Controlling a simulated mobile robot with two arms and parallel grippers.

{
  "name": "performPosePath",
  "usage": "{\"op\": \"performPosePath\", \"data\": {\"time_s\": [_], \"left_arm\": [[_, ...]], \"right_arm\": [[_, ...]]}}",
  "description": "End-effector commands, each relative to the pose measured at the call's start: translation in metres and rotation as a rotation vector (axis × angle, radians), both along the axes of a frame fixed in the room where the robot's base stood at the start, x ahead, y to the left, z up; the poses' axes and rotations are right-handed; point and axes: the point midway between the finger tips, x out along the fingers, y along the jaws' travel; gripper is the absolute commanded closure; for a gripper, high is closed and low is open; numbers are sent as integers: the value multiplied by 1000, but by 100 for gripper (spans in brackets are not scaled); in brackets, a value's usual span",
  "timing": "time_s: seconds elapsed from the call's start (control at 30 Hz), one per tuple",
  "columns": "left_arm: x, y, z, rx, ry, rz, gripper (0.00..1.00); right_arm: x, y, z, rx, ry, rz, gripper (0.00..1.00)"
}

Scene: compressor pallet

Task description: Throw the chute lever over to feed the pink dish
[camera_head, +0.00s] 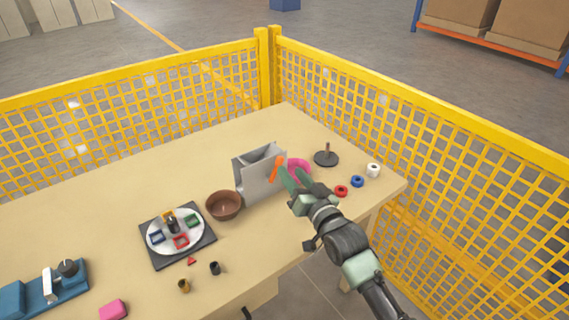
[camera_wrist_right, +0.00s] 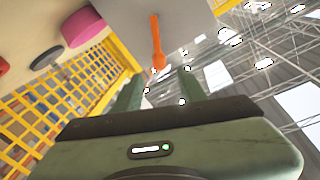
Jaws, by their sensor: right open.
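The grey chute (camera_head: 260,173) stands on the table with its orange lever (camera_head: 276,168) on the near face, tilted up toward the right. In the right wrist view the lever (camera_wrist_right: 157,42) hangs across the grey face, just beyond the fingers. The pink dish (camera_head: 299,168) is right of the chute, partly behind my gripper; it also shows in the right wrist view (camera_wrist_right: 83,26). The brown bowl (camera_head: 223,205) is left of the chute. My right gripper (camera_head: 289,180) is open and empty, its fingertips close to the lever; contact cannot be told. My left gripper is not in view.
A dark peg stand (camera_head: 326,157) and red (camera_head: 341,190), blue (camera_head: 357,181) and white (camera_head: 373,169) rings lie right of the dish. A dark board with a white plate (camera_head: 154,247) is at left. Yellow mesh fencing (camera_head: 440,130) borders the table's far sides.

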Motion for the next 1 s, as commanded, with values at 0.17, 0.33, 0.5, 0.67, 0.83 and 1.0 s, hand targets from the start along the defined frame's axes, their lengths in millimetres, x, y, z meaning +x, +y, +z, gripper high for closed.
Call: {"op": "performPosePath", "data": {"time_s": [0.17,0.33,0.5,0.67,0.83,1.0], "left_arm": [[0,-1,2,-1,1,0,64],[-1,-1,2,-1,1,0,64],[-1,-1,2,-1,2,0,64],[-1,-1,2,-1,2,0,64],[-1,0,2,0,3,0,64],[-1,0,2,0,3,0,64]], "right_arm": [[27,14,1,0,1,0,59],[42,21,0,-1,1,0,59],[47,23,0,0,1,0,59],[46,23,0,0,1,0,59],[46,23,0,-1,1,0,100],[46,23,0,-1,1,0,100]]}}
